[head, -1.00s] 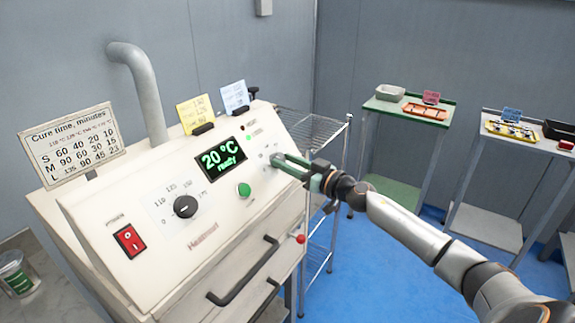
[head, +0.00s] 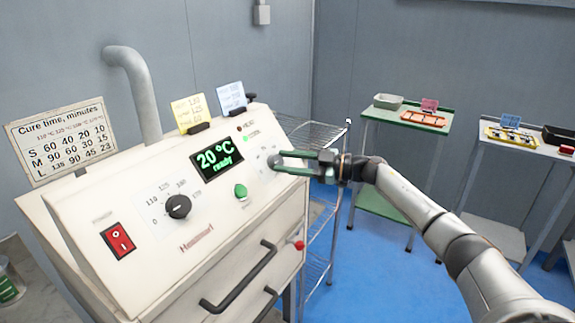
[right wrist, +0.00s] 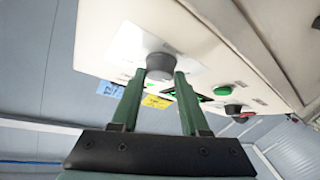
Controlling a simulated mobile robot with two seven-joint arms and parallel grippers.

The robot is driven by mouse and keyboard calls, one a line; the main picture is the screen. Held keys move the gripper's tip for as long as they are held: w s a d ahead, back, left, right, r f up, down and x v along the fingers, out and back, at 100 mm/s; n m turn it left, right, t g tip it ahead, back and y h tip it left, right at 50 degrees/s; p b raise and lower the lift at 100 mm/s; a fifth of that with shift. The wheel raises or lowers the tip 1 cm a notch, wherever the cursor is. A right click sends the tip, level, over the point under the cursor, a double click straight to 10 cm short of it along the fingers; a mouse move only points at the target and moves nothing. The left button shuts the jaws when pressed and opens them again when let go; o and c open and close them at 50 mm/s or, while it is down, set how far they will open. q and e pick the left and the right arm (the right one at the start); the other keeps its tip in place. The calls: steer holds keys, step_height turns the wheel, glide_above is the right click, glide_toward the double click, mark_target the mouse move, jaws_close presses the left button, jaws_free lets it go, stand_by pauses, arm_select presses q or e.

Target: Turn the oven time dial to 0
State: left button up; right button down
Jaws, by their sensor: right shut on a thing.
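The oven (head: 160,265) has a sloped white front panel. Its time dial, a grey round knob (head: 272,162), is at the panel's right end, partly hidden by my fingers in the head view. My right gripper (head: 278,161) reaches in from the right and is shut on this knob. In the right wrist view the knob (right wrist: 160,64) sits between the two green fingertips (right wrist: 158,78). The dial's pointer and the number it points to cannot be read. My left gripper is not in view.
The panel also has a black temperature dial (head: 178,207), a green button (head: 240,191), a red power switch (head: 117,240) and a display (head: 217,159) reading 20 °C ready. A cure time card (head: 62,140) stands at left. A wire rack (head: 318,215) is right of the oven.

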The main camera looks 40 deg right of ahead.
steer(key=shift+n, duration=0.4)
steer(key=shift+c, duration=2)
jaws_free()
steer(key=b+v, duration=0.1)
steer(key=v, duration=1.1)
steer(key=shift+d, duration=0.25)
steer(key=shift+s+d+r, duration=0.1)
steer(key=shift+s+r, duration=0.05)
steer(key=shift+s, duration=0.05)
